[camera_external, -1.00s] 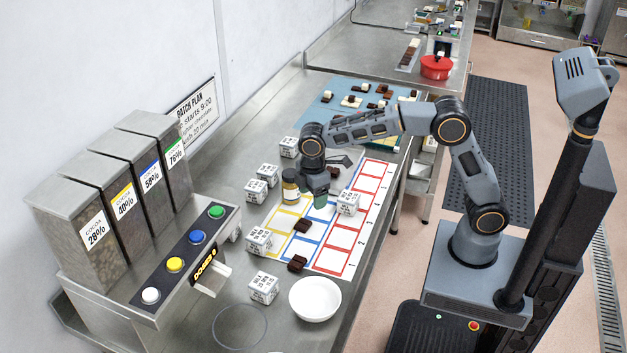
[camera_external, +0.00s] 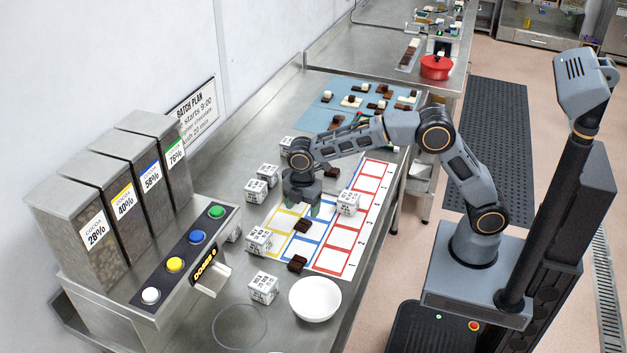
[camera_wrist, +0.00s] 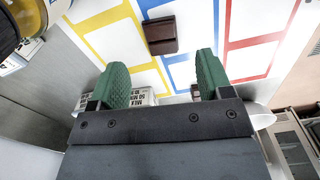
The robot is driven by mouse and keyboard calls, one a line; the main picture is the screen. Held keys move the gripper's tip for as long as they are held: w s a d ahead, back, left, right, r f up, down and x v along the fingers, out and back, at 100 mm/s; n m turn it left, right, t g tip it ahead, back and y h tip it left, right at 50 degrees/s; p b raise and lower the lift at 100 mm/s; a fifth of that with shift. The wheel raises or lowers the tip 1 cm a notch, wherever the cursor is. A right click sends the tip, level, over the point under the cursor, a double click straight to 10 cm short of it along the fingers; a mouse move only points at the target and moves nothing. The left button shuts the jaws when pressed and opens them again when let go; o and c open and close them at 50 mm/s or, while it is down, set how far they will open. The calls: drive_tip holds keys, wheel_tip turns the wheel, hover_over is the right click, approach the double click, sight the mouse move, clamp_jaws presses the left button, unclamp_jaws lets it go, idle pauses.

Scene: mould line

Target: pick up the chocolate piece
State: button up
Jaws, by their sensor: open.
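A dark brown chocolate piece (camera_external: 303,226) lies on the white mat (camera_external: 356,252) with coloured grids, just below my gripper (camera_external: 303,209) in the external view. In the wrist view a chocolate piece (camera_wrist: 162,36) lies over the yellow and blue lines, beyond my open green fingertips (camera_wrist: 162,75). Nothing is between the fingers. A second chocolate piece (camera_external: 297,263) lies at the mat's near end. A third (camera_external: 332,173) lies farther back.
White printed boxes (camera_external: 258,240) stand along the mat's left side, and one box (camera_external: 348,202) stands on the mat. A white bowl (camera_external: 315,298) stands near the front. An amber jar (camera_wrist: 12,30) is close at the wrist view's upper left. The dispenser (camera_external: 180,265) stands left.

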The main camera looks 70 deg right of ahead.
sight(303, 222)
drive_tip(key=shift+s+f+p, duration=0.1)
drive_tip(key=shift+f+p, duration=0.3)
drive_tip(key=shift+f, duration=2.35)
drive_tip(key=shift+c, duration=0.2)
drive_tip(key=c, duration=1)
drive_tip(key=shift+o, duration=0.2)
drive_tip(key=shift+r, duration=0.15)
